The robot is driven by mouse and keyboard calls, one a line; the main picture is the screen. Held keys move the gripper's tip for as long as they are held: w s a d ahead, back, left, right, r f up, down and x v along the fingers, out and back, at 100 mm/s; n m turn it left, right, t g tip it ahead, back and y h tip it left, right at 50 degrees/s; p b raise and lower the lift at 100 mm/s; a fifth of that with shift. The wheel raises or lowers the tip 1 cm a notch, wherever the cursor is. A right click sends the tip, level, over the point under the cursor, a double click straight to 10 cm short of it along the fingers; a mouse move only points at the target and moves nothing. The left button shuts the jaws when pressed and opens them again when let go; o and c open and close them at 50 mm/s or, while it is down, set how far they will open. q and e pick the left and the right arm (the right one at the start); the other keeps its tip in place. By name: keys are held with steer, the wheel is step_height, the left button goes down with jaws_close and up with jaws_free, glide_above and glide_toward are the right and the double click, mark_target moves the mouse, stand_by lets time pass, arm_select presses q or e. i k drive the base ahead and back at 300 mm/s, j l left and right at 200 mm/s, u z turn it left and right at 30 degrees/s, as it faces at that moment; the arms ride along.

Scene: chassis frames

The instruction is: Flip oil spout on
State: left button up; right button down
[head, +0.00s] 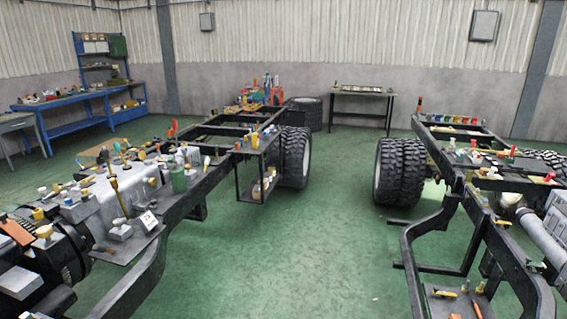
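I cannot tell for sure which item is the oil spout. On the left chassis frame (155,262), a long-necked yellowish item (117,190) stands upright on the grey engine block. A green can-like container (178,180) stands to its right. Many small knobs and handles around them are too small to make out, so I cannot tell whether any spout is on or off. Neither of my grippers shows in the head view.
A second chassis frame (497,245) with large tyres (398,172) stands at the right. Green floor (290,255) lies clear between the frames. A blue workbench (75,127) is at the back left, and a dark table (360,92) stands by the back wall.

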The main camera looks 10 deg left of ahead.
mark_target(172, 162)
steer(key=i+j+u, duration=0.15)
steer(key=i+u, duration=0.2)
steer(key=i, duration=0.15)
steer(key=i+u, duration=0.35)
steer(key=i, duration=0.2)
steer(key=i+l+u, duration=0.15)
steer(key=i+u, duration=0.15)
steer(key=i, duration=0.2)
steer(key=i+l+u, duration=0.35)
steer(key=i, duration=0.15)
steer(key=i+j+u, duration=0.1)
steer(key=i+u, duration=0.25)
steer(key=i, duration=0.25)
steer(key=i+u, duration=0.35)
steer(key=i, duration=0.2)
